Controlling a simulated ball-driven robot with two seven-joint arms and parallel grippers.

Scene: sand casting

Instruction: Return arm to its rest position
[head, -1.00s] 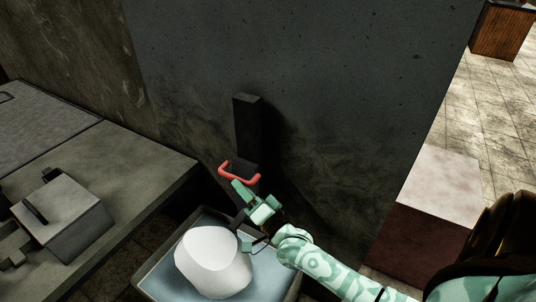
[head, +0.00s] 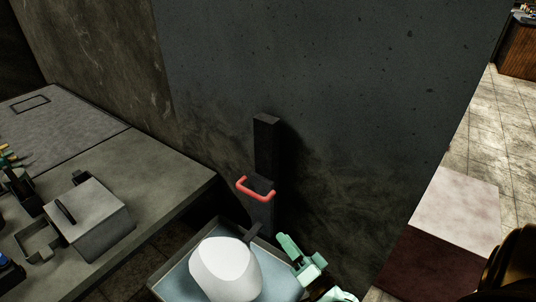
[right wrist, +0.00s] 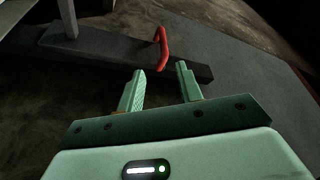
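My right gripper (head: 302,256) is low in the head view, just right of the tray. In the right wrist view its two pale green fingers (right wrist: 162,82) stand apart with nothing between them. A red handle (head: 256,189) on a dark upright post (head: 266,145) is up and left of the gripper, clear of it. The red handle also shows beyond the fingertips in the right wrist view (right wrist: 162,48). My left gripper is not in view.
A blue-grey tray (head: 172,279) holds a white rounded vessel (head: 226,268), close to the left of my right gripper. A grey workbench (head: 165,180) with a metal box (head: 92,215) lies to the left. A dark wall panel (head: 340,90) stands behind. A pale-topped block (head: 455,210) is at right.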

